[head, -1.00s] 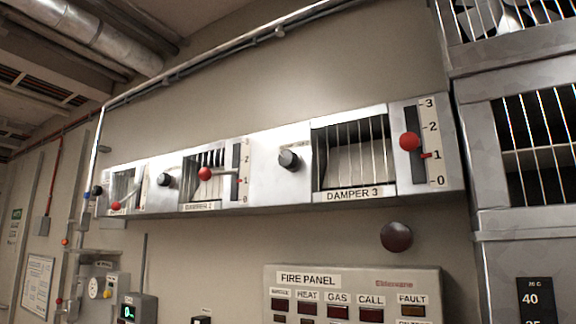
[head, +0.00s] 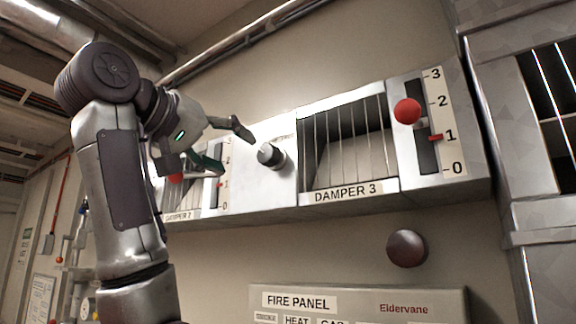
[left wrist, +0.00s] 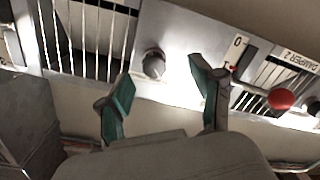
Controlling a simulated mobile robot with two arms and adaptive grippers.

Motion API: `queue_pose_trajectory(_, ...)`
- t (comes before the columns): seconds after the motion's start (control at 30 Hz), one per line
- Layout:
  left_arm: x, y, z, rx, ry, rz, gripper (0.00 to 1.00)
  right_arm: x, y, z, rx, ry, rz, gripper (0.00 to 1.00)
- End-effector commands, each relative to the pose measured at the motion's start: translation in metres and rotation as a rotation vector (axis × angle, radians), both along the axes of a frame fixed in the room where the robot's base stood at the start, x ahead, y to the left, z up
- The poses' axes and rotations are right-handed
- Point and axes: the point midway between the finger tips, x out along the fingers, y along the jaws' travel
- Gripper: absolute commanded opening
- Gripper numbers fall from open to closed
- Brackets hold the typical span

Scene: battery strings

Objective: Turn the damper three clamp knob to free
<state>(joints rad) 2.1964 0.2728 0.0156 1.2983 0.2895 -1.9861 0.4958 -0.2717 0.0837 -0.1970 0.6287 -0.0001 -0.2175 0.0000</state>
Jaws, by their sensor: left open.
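The damper three clamp knob (head: 270,155) is a dark round knob with a light collar, on the pale panel just left of the barred DAMPER 3 window (head: 340,150). My left gripper (head: 232,152) is open and empty, to the left of the knob with its fingers pointing towards it. In the left wrist view the knob (left wrist: 154,63) lies beyond the gap between the two green-padded fingers (left wrist: 160,75), apart from them. Damper three's red lever ball (head: 407,111) stands between 1 and 2 on its scale, above the red pointer (head: 436,137) near 1. My right gripper is out of view.
Damper two's red ball (left wrist: 281,99) and window (left wrist: 285,72) are close to the right finger in the left wrist view. A dark round button (head: 407,248) and the fire panel (head: 360,300) are below. A metal cabinet (head: 490,130) stands right. Pipes run above.

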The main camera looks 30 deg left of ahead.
Motion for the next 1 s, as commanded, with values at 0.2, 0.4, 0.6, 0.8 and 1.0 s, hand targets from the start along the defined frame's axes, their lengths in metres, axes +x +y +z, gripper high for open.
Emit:
queue_pose_trajectory(0.2,-0.032,0.003,0.027,-0.028,-0.042,-0.017,0.66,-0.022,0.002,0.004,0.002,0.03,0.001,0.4)
queue_pose_trajectory(0.4,-0.008,0.0,0.032,-0.026,-0.04,-0.018,0.66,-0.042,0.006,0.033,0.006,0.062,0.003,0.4)
queue_pose_trajectory(0.6,0.035,-0.002,0.028,-0.026,-0.037,-0.016,0.66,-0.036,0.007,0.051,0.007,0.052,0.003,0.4)
queue_pose_trajectory(0.8,0.074,-0.006,0.027,-0.026,-0.039,-0.016,0.66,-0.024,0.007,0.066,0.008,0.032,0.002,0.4)
queue_pose_trajectory(1.0,0.096,-0.007,0.025,-0.026,-0.041,-0.016,0.66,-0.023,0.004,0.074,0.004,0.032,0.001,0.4)
